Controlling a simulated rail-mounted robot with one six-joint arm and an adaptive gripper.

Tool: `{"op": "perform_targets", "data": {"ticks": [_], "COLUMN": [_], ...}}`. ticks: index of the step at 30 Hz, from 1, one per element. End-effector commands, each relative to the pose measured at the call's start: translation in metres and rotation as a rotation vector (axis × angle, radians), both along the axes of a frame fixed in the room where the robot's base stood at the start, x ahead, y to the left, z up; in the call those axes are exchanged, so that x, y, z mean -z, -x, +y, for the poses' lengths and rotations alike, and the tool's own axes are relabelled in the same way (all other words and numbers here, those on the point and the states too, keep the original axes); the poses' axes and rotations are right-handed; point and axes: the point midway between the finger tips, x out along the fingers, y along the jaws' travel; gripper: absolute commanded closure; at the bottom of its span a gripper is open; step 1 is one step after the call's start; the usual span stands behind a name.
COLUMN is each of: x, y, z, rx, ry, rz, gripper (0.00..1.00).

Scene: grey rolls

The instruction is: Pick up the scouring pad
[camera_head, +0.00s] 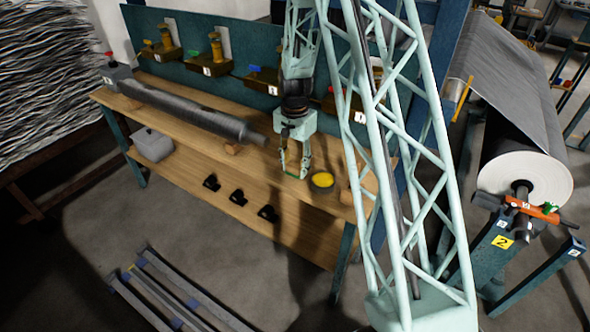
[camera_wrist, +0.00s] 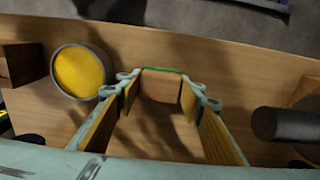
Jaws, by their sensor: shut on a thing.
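The scouring pad (camera_wrist: 160,86) shows in the wrist view as a tan-brown block with a thin green strip along its far edge. It sits between the fingertips of my gripper (camera_wrist: 161,88), which is shut on it with a finger at each side. In the head view my gripper (camera_head: 294,172) points down at the wooden bench (camera_head: 175,85), near its front edge. There the pad is mostly hidden by the fingers, with only a bit of green showing. I cannot tell whether the pad touches the bench top.
A round tin with yellow contents (camera_head: 322,181) stands close to the right of my gripper; it also shows in the wrist view (camera_wrist: 80,72). A long grey roller (camera_head: 185,110) lies to the left on wooden blocks. Numbered bins (camera_head: 212,68) line the back panel.

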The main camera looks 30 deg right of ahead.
Motion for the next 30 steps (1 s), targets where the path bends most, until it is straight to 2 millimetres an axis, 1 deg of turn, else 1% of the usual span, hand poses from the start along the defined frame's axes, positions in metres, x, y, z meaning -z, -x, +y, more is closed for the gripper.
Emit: {"op": "perform_targets", "data": {"ticks": [11,14,25,30], "x": [-0.004,-0.009,-0.037,-0.037], "y": [0.000,0.000,-0.001,0.015], "z": [0.000,0.000,0.000,0.004], "rx": [0.000,0.000,0.000,0.000], "ry": [0.000,0.000,0.000,0.000], "rz": [0.000,-0.001,-0.001,0.000], "gripper": [0.76,0.76,0.76,0.76]}}
